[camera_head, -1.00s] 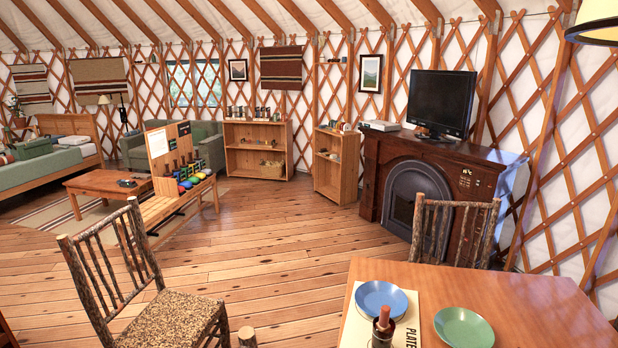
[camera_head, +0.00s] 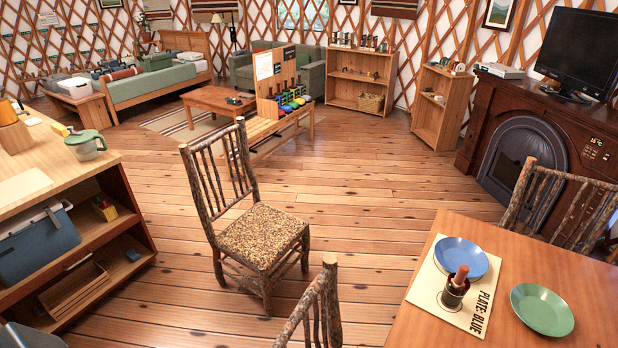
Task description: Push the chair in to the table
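A log-frame chair with a speckled woven seat (camera_head: 262,236) stands on open floor in the middle, apart from the table and turned at an angle to it. The wooden table (camera_head: 470,240) fills the lower right. A second log chair (camera_head: 322,308) shows only its back at the bottom, left of the table. A third log chair (camera_head: 562,208) stands at the table's far side, its lower part hidden by the table. Neither of my grippers is in view.
A blue plate (camera_head: 461,257), a green plate (camera_head: 542,309) and a dark bottle-like item (camera_head: 455,292) are on the table; the mat is marked PLATE-BLUE. A shelved counter (camera_head: 112,206) stands at left. Bare floor (camera_head: 370,200) lies between the middle chair and the fireplace.

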